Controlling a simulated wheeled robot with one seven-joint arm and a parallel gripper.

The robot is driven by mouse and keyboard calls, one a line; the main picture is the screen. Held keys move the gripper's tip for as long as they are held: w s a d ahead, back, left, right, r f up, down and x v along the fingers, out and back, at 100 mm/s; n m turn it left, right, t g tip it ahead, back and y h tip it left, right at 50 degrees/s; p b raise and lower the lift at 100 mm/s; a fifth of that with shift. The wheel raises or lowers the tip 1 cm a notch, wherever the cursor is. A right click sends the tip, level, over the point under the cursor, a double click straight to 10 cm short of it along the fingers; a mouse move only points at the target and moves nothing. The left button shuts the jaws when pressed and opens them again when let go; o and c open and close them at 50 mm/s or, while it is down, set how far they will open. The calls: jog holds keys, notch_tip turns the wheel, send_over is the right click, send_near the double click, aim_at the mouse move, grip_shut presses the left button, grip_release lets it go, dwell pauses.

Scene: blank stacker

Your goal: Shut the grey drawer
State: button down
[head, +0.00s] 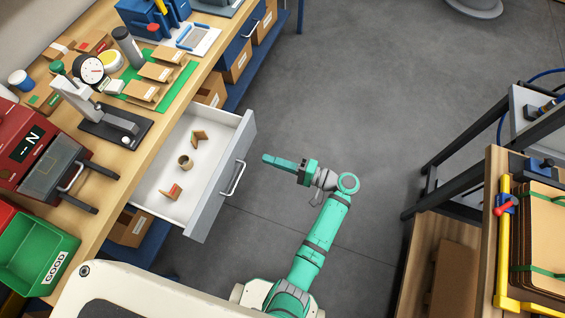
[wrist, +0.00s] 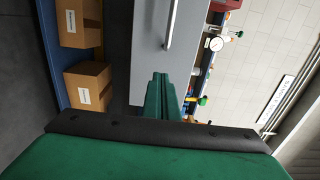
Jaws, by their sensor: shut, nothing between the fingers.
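The grey drawer (head: 217,180) is pulled out from under the wooden workbench, with a white inside and a pale bar handle (head: 234,178) on its front. Inside lie two small brown angled pieces and a small round ring-like piece (head: 185,161). My gripper (head: 266,158) is shut and empty, out in front of the drawer and to the right of its handle, apart from it. In the wrist view the shut green fingers (wrist: 159,78) point toward the grey drawer front (wrist: 147,60), whose handle (wrist: 171,22) shows above them.
The workbench (head: 150,133) carries a dial gauge on a stand (head: 90,70), a red device (head: 35,140) and a green bin (head: 38,255). Cardboard boxes (head: 238,62) stand on a shelf below. A dark-framed rack (head: 470,150) stands at right. Grey floor between is clear.

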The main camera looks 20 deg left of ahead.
aim_at(242, 150)
jog(key=a, duration=0.7)
jog(key=shift+w+a, duration=0.2)
jog(key=shift+w, duration=0.05)
jog(key=shift+w+a, duration=0.1)
